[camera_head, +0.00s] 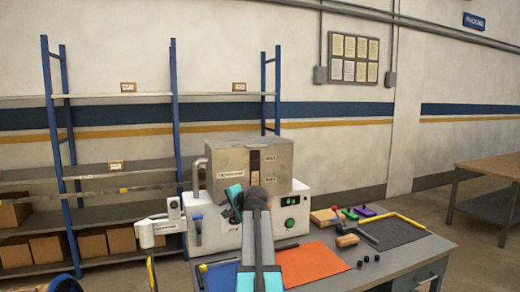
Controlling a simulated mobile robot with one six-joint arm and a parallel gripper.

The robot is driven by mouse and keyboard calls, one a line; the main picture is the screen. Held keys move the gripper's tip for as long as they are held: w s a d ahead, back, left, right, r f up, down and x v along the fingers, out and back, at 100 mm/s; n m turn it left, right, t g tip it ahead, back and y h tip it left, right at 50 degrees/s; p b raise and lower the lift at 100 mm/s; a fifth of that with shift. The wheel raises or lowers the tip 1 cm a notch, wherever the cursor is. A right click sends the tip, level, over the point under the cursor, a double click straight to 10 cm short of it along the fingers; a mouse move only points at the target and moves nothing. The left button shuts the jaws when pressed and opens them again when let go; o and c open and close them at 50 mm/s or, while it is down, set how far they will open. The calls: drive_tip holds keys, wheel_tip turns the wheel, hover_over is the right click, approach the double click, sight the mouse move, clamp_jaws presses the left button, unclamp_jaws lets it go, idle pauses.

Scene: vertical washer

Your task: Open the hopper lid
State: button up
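The hopper is a grey metal box (225,172) on top of a white machine body (290,217). Its front has a dark vertical slot and small labels. Its flat top (248,142) looks closed, but I cannot make out a separate lid edge or handle. My arm rises from the bottom middle to a dark joint in front of the hopper's lower front, with cyan parts beside it. I cannot make out my gripper's fingers; the arm and its joints hide that end. The arm also covers part of the white body. I cannot tell whether it touches the hopper.
A grey table (415,257) carries the machine, an orange mat (314,263), a dark mat (392,232), small tools and several black pieces. White parts (155,230) jut out at the machine's left. Shelves (115,213) stand behind. Space above the hopper looks clear.

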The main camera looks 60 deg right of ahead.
drive_tip(key=s+d+r+m+t+h, duration=0.1)
drive_tip(key=s+d+r, duration=0.25)
drive_tip(key=r, duration=0.35)
drive_tip(key=s+d+r+m+h, duration=0.1)
drive_tip(key=s+d+r, duration=0.25)
drive_tip(key=r, duration=0.35)
drive_tip(key=m+h, duration=0.2)
approach(259, 147)
drive_tip(key=s+a, duration=0.2)
drive_tip(key=shift+s+r+t+p, duration=0.1)
drive_tip(key=shift+s+t+p, duration=0.2)
drive_tip(key=shift+s+p, duration=0.1)
drive_tip(key=shift+w+d, duration=0.15)
drive_tip(key=p+x, duration=0.3)
drive_tip(key=x, duration=1)
drive_tip(key=shift+w+d, duration=0.1)
drive_tip(key=shift+d, duration=0.15)
